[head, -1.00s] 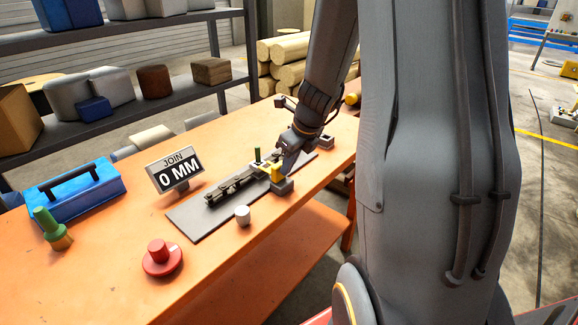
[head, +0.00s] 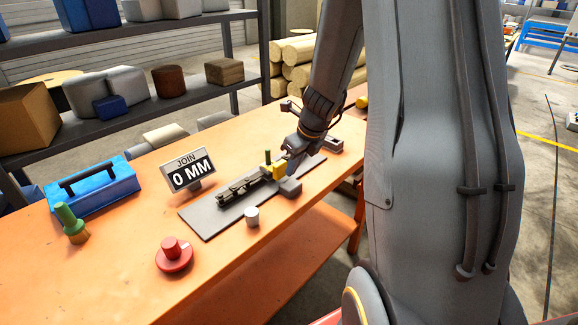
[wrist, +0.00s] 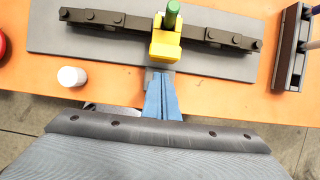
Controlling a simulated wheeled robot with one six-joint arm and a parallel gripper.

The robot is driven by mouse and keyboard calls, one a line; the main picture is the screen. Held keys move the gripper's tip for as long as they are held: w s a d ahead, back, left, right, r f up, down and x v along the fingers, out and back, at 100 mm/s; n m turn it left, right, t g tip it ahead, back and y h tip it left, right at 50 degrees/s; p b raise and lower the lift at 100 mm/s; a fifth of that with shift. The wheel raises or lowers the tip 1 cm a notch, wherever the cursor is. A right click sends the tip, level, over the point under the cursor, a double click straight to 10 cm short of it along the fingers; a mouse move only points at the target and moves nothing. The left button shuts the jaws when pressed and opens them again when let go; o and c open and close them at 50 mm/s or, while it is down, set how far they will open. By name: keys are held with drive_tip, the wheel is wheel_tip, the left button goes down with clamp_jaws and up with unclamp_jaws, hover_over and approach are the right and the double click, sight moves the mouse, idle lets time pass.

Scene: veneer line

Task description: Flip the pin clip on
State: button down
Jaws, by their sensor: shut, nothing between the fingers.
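A yellow clip (wrist: 166,40) sits across the middle of the dark jointed bar (wrist: 105,19). A green pin (wrist: 173,12) stands upright at the clip; in the head view the pin (head: 267,155) rises beside the yellow clip (head: 267,171). My gripper (wrist: 160,76) is shut and empty, its blue fingers just in front of the clip's near edge in the wrist view. I cannot tell whether the fingertips touch it. In the head view my gripper (head: 288,172) is partly hidden against the clip and a grey block (head: 290,187).
The bar lies on a grey plate (head: 203,225) on the orange table. A white cylinder (head: 252,217), red button (head: 173,255), "JOIN 0 MM" sign (head: 188,172), green-topped peg (head: 70,222) and blue toolbox (head: 100,190) stand around it. A dark fixture (wrist: 292,50) stands right.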

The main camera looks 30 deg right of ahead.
drive_tip(key=s+v, duration=0.1)
drive_tip(key=v, duration=1)
drive_tip(key=shift+s+d+f, duration=0.25)
drive_tip(key=shift+d+f, duration=0.05)
drive_tip(key=shift+f, duration=0.1)
drive_tip(key=shift+a, duration=0.1)
drive_tip(key=s+a+f+n+g, duration=0.1)
drive_tip(key=s+a+n, duration=0.3)
drive_tip(key=n, duration=0.6)
drive_tip(key=s+a+f+n+g+h, duration=0.1)
drive_tip(key=s+a+f+n, duration=0.2)
drive_tip(key=a+n, duration=0.3)
drive_tip(key=s+a+f+n+b, duration=0.1)
drive_tip(key=s+a+n, duration=0.4)
drive_tip(key=n, duration=1)
drive_tip(key=shift+s+a+f+n+g+h, duration=0.3)
drive_tip(key=shift+s+f+n+g, duration=0.1)
drive_tip(key=shift+s+f, duration=0.15)
